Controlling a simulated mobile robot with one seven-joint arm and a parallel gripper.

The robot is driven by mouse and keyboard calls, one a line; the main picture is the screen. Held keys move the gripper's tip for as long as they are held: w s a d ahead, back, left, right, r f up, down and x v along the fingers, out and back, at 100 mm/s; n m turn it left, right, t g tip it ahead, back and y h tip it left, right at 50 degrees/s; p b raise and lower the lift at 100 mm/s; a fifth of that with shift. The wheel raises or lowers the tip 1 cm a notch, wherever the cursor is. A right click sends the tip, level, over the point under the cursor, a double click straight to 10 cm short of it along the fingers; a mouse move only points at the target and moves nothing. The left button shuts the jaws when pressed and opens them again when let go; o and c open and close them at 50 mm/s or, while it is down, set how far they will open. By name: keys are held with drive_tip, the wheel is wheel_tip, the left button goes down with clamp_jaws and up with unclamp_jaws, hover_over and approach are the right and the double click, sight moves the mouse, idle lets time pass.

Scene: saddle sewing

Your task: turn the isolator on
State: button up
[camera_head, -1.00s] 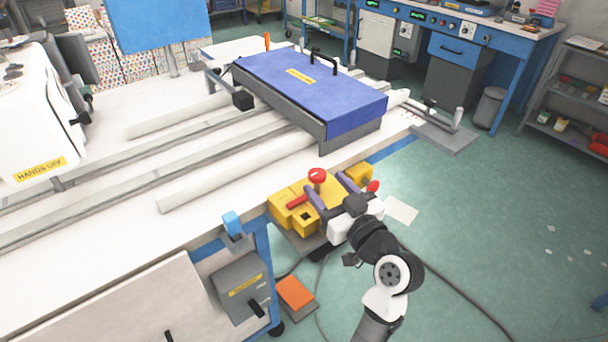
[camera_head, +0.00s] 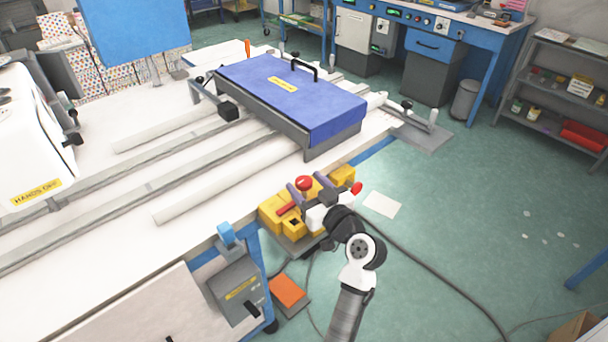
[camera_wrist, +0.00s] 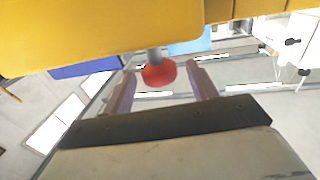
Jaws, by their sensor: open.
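A yellow unit (camera_head: 268,214) at the table's front edge carries a red round knob (camera_head: 304,182) on top and a red lever (camera_head: 287,208). Another red knob (camera_head: 357,188) shows at its right. My gripper (camera_head: 303,180) is open, with purple fingers on either side of the top knob. In the wrist view, the red knob (camera_wrist: 158,74) on its grey stem appears between the fingers, with gaps beside it; contact is not visible. A grey box (camera_head: 234,287) with a yellow label and black handle (camera_head: 252,309) hangs lower left. I cannot tell which one is the isolator.
The white table (camera_head: 120,190) with long rails and a blue-covered unit (camera_head: 290,95) lies behind. A blue piece (camera_head: 226,234) stands at its front edge. An orange pad (camera_head: 288,291) and a cable (camera_head: 430,255) lie on the floor. Floor to the right is mostly clear.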

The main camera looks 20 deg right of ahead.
drive_tip(key=shift+w+a, duration=0.2)
drive_tip(key=shift+w, duration=0.65)
drive_tip(key=shift+c, duration=0.2)
clamp_jaws()
